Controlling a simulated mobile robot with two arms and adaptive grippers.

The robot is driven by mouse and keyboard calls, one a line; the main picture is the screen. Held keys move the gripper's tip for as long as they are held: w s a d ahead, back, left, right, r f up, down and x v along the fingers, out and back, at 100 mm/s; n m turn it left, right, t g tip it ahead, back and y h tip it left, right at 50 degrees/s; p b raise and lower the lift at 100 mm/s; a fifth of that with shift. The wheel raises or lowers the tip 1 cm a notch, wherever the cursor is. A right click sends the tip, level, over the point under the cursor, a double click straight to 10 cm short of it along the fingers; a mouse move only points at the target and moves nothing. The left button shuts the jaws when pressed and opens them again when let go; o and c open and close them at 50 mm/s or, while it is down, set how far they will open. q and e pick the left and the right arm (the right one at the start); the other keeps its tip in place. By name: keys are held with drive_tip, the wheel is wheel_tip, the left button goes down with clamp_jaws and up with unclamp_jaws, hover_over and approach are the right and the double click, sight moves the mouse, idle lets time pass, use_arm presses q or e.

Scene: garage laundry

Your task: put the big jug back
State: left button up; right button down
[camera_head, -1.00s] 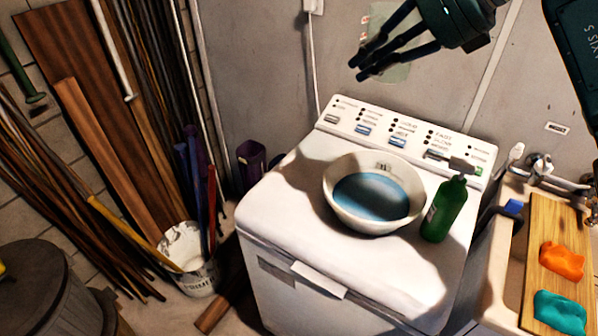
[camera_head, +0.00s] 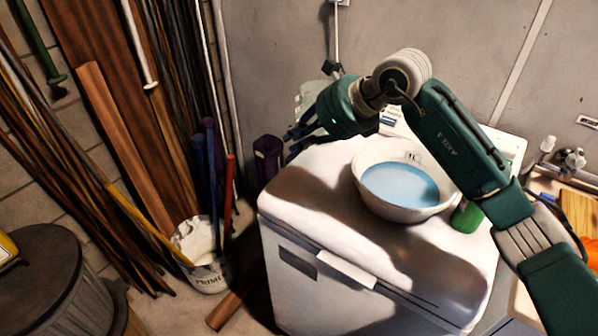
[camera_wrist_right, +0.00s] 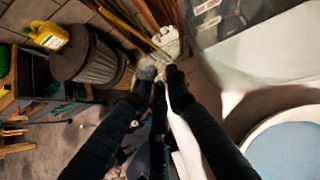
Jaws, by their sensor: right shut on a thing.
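The big jug (camera_head: 311,94) is clear and faintly green. It is held up in the air above the washer's back left corner, mostly hidden behind my right gripper (camera_head: 296,136). In the right wrist view part of its clear wall with red marks (camera_wrist_right: 225,22) shows at the top, close to the fingers. My right gripper (camera_wrist_right: 160,78) is shut on the jug; the exact grip on it is hard to see. My left gripper is not in view.
A white bowl of blue water (camera_head: 400,212) stands on the washer (camera_head: 310,190). A green bottle (camera_head: 467,217) beside it is partly hidden by my arm. A purple container (camera_head: 268,158) and a bucket of poles (camera_head: 207,272) stand left. The washer's front left top is clear.

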wheel_tip(320, 180, down, 8)
drive_tip(key=shift+r+p, duration=0.2)
drive_tip(key=shift+p, duration=0.5)
wheel_tip(320, 180, down, 3)
drive_tip(key=shift+f+p, duration=0.15)
drive_tip(key=shift+p, duration=0.2)
drive_tip(key=shift+f, duration=0.25)
drive_tip(key=c, duration=1.7)
unclamp_jaws()
drive_tip(key=shift+r, duration=0.1)
